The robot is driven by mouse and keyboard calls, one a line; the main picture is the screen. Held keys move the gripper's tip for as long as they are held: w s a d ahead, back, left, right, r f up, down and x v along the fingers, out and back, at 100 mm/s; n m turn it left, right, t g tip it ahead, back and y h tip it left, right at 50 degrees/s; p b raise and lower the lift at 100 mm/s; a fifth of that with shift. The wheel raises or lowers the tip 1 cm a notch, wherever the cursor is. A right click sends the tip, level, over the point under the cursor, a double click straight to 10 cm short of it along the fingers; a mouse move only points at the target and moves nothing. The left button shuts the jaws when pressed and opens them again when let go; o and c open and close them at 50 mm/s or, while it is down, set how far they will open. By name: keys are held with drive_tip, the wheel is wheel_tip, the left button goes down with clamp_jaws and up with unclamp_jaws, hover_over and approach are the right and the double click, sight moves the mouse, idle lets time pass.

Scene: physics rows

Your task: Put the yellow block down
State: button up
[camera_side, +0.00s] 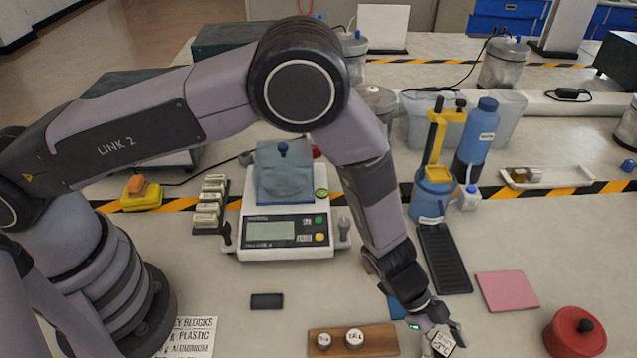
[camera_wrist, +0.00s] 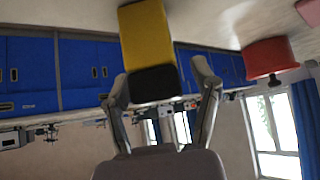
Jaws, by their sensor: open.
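The yellow block (camera_wrist: 147,32) shows at the top middle of the wrist view, with a dark end face towards my gripper (camera_wrist: 162,92). My gripper is open. Its fingers lie either side of the block's near end, with a visible gap on each side. In the side view my gripper (camera_side: 436,338) is low at the bottom edge, right of the wooden board, and I cannot make out the yellow block there.
A red round container (camera_side: 575,333) stands to the right, and also in the wrist view (camera_wrist: 268,57). A pink pad (camera_side: 507,291) lies behind my gripper. A wooden board (camera_side: 378,341) with two small weights is to the left. A black tray (camera_side: 444,258) and scale (camera_side: 285,231) lie further back.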

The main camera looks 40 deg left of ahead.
drive_tip(key=w+a+r+n+t+y, duration=0.2)
drive_tip(key=w+a+r+n+t, duration=0.1)
drive_tip(key=a+r, duration=0.7)
drive_tip(key=w+a+r+n+t+y, duration=0.2)
drive_tip(key=w+a+r, duration=0.2)
drive_tip(key=a+r, duration=0.55)
drive_tip(key=w+a+r+n+t+y, duration=0.1)
drive_tip(key=w+a+r+n+t, duration=0.2)
drive_tip(key=a+r, duration=0.65)
drive_tip(key=s+a+r+n+y, duration=0.25)
drive_tip(key=s+a+r, duration=0.2)
drive_tip(key=a, duration=0.25)
drive_tip(key=s+a+r+n+y, duration=0.2)
drive_tip(key=s+a+r+n, duration=0.15)
drive_tip(key=s+a, duration=0.3)
drive_tip(key=s+a+n+g, duration=0.2)
drive_tip(key=s+a+n, duration=0.2)
drive_tip(key=s, duration=1.1)
drive_tip(key=shift+s+r, duration=0.2)
drive_tip(key=shift+r, duration=0.15)
drive_tip(key=shift+h, duration=0.25)
